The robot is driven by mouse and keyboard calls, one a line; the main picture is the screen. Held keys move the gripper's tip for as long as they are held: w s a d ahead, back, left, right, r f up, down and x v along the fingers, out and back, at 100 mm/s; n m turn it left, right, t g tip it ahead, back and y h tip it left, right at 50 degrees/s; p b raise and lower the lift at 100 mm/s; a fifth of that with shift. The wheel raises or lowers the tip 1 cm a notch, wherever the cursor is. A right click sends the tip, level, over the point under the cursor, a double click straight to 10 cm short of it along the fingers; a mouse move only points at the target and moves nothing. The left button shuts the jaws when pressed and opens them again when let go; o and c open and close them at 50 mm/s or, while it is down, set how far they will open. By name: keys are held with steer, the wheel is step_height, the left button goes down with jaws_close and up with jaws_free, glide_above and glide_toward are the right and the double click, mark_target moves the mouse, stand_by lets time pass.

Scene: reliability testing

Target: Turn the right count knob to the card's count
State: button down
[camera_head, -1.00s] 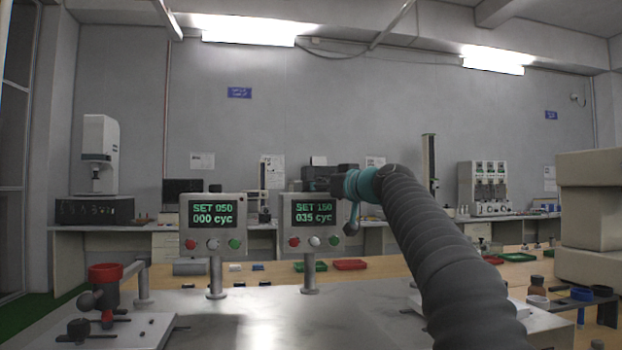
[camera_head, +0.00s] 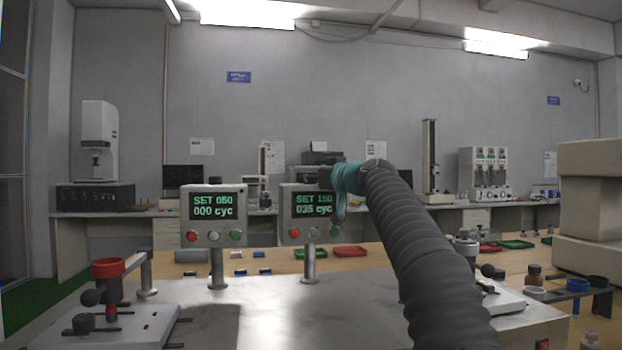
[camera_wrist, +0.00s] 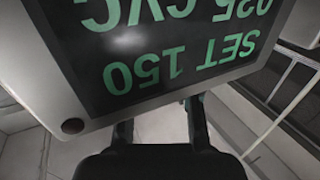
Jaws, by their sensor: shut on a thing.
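The right counter box (camera_head: 287,208) stands on a post, and its screen reads SET 150 over 035 cyc. The same screen fills the wrist view (camera_wrist: 170,45) upside down. My gripper (camera_wrist: 160,120) reaches in at the box's edge there, its two dark fingers apart and their tips hidden by the box. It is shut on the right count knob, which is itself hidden. In the head view my arm's teal wrist covers the box's upper right corner. I cannot make out a card with a readable count.
The left counter box (camera_head: 213,241) reads SET 050 over 000 cyc. A fixture with a red cup (camera_head: 108,268) stands at front left. Red and green trays (camera_head: 350,251) lie behind the boxes. A rack with a blue ring (camera_head: 578,286) is at right. The metal bench top between is clear.

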steer(key=shift+a+m+t+h, duration=0.1)
steer(key=shift+m+t+h, duration=0.9)
steer(key=shift+h, duration=0.5)
steer(key=shift+m+t+h, duration=0.7)
steer(key=shift+m+h, duration=0.5)
steer(key=shift+h, duration=0.3)
steer(key=shift+m+t+h+b, duration=0.4)
steer(key=shift+m+h, duration=1.3)
steer(key=shift+h, duration=0.9)
steer(key=shift+m+h, duration=0.5)
steer(key=shift+h, duration=0.3)
steer(key=shift+m+h, duration=0.7)
steer(key=shift+h, duration=0.4)
steer(key=c, duration=0.8)
jaws_free()
steer(key=shift+s, duration=0.1)
steer(key=s+a, duration=0.2)
steer(key=s, duration=0.9)
steer(key=shift+s, duration=0.3)
steer(key=shift+a, duration=0.1)
